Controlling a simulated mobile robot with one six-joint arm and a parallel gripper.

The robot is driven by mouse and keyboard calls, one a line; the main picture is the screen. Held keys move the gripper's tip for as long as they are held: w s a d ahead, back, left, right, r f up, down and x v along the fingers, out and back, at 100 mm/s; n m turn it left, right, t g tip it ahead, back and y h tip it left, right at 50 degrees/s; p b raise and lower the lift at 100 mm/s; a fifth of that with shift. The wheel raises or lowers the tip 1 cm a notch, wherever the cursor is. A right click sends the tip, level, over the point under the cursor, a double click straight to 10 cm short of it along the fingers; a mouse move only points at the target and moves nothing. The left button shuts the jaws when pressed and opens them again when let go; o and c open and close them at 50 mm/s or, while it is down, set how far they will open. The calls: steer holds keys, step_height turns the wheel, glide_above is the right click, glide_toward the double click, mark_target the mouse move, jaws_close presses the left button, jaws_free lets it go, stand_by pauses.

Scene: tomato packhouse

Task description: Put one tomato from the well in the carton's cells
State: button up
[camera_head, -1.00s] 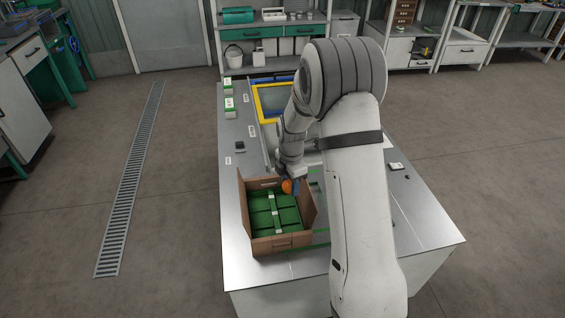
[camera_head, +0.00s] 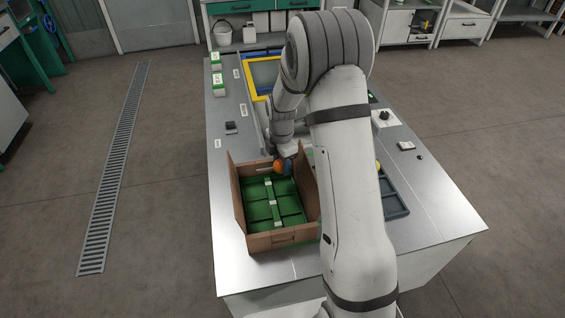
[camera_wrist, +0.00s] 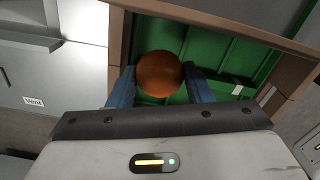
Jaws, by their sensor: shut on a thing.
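An orange-red tomato (camera_wrist: 160,74) is held between the two blue fingers of my gripper (camera_wrist: 158,85), which is shut on it. In the head view the tomato (camera_head: 279,166) is at the far end of the carton, with my gripper (camera_head: 284,166) right behind it. The brown carton (camera_head: 235,205) stands open on the table, and its green cells (camera_head: 290,204) look empty where I see them. In the wrist view the carton's wall (camera_wrist: 117,50) and green inside (camera_wrist: 215,55) lie below the tomato. I cannot tell its height above the cells. The well is not clearly visible behind my arm.
A yellow-and-blue framed tray (camera_head: 262,78) lies at the table's far end. A dark tray (camera_head: 393,200) lies right of my arm, mostly hidden. Small boxes (camera_head: 219,87) stand along the left edge. The metal table (camera_head: 228,262) is clear in front of the carton.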

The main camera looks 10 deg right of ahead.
steer(key=shift+f+b, duration=2.2)
steer(key=shift+f, duration=1.25)
steer(key=shift+d, duration=0.15)
steer(key=o, duration=0.8)
steer(key=c, duration=0.3)
steer(key=shift+r, duration=0.1)
steer(key=shift+r+p, duration=1.95)
steer(key=shift+r, duration=1)
